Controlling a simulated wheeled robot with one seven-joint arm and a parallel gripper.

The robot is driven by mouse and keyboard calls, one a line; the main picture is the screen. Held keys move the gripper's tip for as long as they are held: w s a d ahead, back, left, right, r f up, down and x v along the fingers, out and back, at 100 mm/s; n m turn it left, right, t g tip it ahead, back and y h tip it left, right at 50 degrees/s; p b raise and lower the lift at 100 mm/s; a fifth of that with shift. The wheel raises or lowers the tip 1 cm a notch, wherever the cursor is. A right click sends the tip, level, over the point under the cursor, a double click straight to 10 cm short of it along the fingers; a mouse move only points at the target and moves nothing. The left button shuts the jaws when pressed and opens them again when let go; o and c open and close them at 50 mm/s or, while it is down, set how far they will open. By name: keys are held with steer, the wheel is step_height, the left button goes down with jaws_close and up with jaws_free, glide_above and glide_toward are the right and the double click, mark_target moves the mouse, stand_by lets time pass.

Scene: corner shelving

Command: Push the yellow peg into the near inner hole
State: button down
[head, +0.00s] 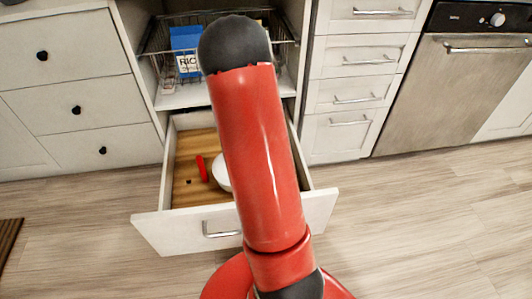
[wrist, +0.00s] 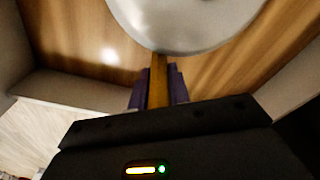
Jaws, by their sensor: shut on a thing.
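In the wrist view my gripper (wrist: 158,90) is shut on the yellow peg (wrist: 158,76), a narrow upright strip between its purple fingers. The peg's far end reaches the lower edge of a white round object (wrist: 185,22); I cannot tell whether they touch. In the head view my gripper and the peg are hidden behind my red arm. The open drawer (head: 180,233) has a wooden floor (head: 185,150). A small dark spot (head: 188,182) on the floor may be a hole. I cannot make out the near inner hole for certain.
A red object (head: 202,168) lies in the drawer, left of the white round object (head: 221,172). Above the drawer is a wire basket (head: 155,47) with a blue box (head: 186,45). The floor in front is clear.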

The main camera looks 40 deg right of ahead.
steer(key=shift+f+b, duration=1.05)
steer(key=shift+f, duration=0.35)
steer(key=shift+r, duration=0.15)
steer(key=shift+r+p, duration=0.95)
steer(key=shift+r, duration=0.15)
stand_by(0.9)
steer(key=shift+f+b, duration=1.05)
steer(key=shift+f, duration=0.2)
steer(key=c, duration=1.2)
jaws_free()
steer(key=shift+r, duration=0.1)
steer(key=shift+c, duration=0.2)
steer(key=shift+r, duration=0.1)
steer(key=r, duration=0.5)
steer(key=r+p, duration=0.1)
steer(key=r, duration=0.1)
steer(key=shift+a+r, duration=0.25)
steer(key=shift+r, duration=0.05)
